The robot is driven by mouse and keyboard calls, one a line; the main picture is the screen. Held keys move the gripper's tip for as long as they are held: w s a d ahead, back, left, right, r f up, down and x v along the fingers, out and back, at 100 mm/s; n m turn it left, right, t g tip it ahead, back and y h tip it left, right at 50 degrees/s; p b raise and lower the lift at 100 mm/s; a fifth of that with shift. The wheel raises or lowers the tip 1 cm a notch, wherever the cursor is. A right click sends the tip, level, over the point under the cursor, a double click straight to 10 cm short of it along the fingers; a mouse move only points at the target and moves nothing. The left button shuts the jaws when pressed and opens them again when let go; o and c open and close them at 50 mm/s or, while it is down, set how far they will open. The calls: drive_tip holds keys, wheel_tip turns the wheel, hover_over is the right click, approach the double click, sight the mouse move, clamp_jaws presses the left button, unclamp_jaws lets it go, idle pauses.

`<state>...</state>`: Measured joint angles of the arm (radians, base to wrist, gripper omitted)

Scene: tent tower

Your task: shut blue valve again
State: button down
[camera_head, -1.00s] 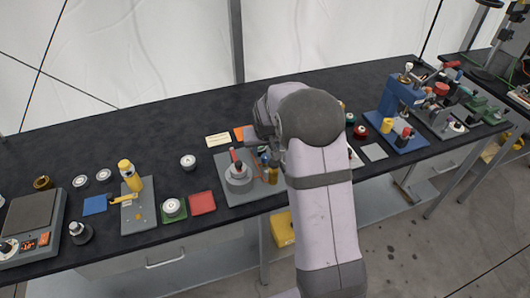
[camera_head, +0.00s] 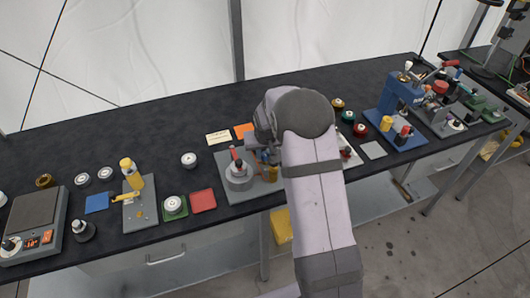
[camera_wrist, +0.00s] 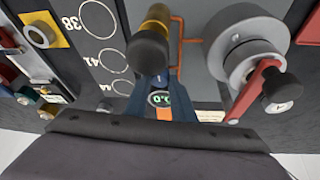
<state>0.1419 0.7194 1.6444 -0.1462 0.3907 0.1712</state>
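A grey plate (camera_head: 232,193) carries a grey round vessel (camera_head: 239,179) with a red lever, and a small brass cylinder (camera_head: 271,173). A blue part (camera_head: 263,156), perhaps the blue valve, shows behind the brass cylinder, partly covered by my arm. The wrist view shows the vessel (camera_wrist: 249,58), its red lever (camera_wrist: 250,92) with a black knob, and the brass cylinder (camera_wrist: 157,18) with a dark knob.
A red pad (camera_head: 202,201) and a yellow-topped device (camera_head: 132,178) stand left of the plate. A cream card (camera_head: 218,138) and an orange card (camera_head: 243,131) lie behind. A blue press (camera_head: 400,104) stands at right. The back of the bench is clear.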

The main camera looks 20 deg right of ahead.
drive_tip(key=shift+d+n, duration=0.1)
drive_tip(key=shift+n, duration=0.4)
drive_tip(key=shift+n+y, duration=0.3)
drive_tip(key=shift+n, duration=0.2)
drive_tip(key=n+b, duration=0.2)
drive_tip(key=shift+d+f+y+b, duration=0.15)
drive_tip(key=shift+f+y+b, duration=0.05)
drive_tip(key=shift+y+b, duration=0.2)
drive_tip(key=n+y+b, duration=0.1)
drive_tip(key=n+b, duration=0.1)
drive_tip(key=b, duration=0.1)
drive_tip(key=shift+d+f+n+b, duration=0.1)
drive_tip(key=shift+n+b, duration=0.2)
drive_tip(key=shift+b, duration=0.05)
drive_tip(key=n+y+b, duration=0.1)
drive_tip(key=n+b, duration=0.1)
drive_tip(key=shift+n+b, duration=0.3)
drive_tip(key=n, duration=0.1)
drive_tip(key=n+g+y, duration=0.1)
drive_tip(key=n, duration=0.2)
drive_tip(key=shift+w+d+r+n+g+b, duration=0.15)
drive_tip(key=shift+r+n+g+b, duration=0.15)
drive_tip(key=shift+r, duration=0.05)
drive_tip(key=shift+w+n+g+y+p, duration=0.1)
drive_tip(key=shift+n+g+y+p, duration=0.3)
drive_tip(key=shift+n, duration=0.65)
drive_tip(key=shift+n+g+y+p, duration=0.1)
drive_tip(key=shift+n+g+p, duration=0.3)
drive_tip(key=shift+n+p, duration=0.45)
drive_tip(key=shift+n, duration=0.3)
